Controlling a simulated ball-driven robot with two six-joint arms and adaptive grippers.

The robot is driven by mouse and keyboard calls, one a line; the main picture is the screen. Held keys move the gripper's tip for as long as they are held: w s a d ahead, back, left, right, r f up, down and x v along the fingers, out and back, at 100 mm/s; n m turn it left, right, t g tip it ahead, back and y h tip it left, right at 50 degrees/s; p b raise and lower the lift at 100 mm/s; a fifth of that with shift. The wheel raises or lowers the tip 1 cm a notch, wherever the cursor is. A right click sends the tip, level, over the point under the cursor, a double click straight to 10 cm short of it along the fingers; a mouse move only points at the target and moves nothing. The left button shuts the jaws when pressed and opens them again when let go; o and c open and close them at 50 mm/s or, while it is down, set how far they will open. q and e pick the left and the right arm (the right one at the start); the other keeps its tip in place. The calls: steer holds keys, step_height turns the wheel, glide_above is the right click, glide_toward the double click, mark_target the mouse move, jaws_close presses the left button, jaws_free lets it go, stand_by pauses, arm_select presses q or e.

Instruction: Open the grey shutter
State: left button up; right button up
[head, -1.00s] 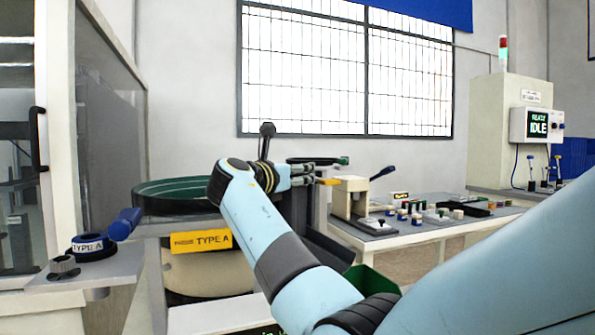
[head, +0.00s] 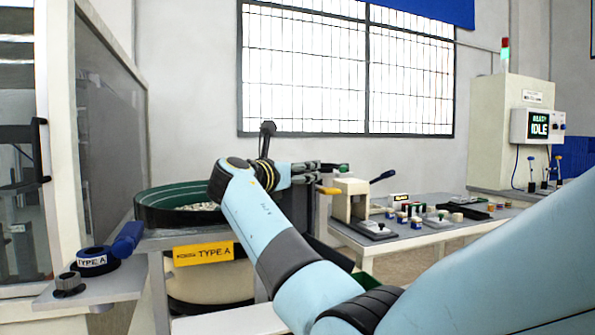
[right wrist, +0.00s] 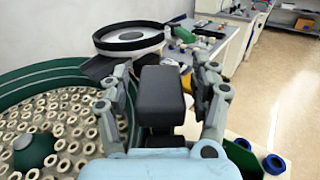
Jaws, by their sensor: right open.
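I cannot surely tell which part is the grey shutter. A dark grey panel (head: 112,130) stands upright in a pale frame at the left. My right gripper (head: 318,178) is open, past the TYPE A bowl feeder (head: 150,212), with its fingers pointing right. In the right wrist view my right gripper (right wrist: 163,78) has its fingers spread on both sides of a black block (right wrist: 162,92). I cannot tell whether that block is a handle or part of the gripper. A yellow piece (head: 329,190) shows by the fingertips; contact is unclear. My left gripper is out of view.
The green bowl (right wrist: 40,75) holds many pale rings. A second, black-rimmed bowl (right wrist: 100,42) lies beyond. A grey shelf (head: 105,283) with blue-handled parts is at the left.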

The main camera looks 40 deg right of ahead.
steer(key=v, duration=0.7)
steer(key=shift+s+a, duration=0.15)
steer(key=shift+a, duration=0.05)
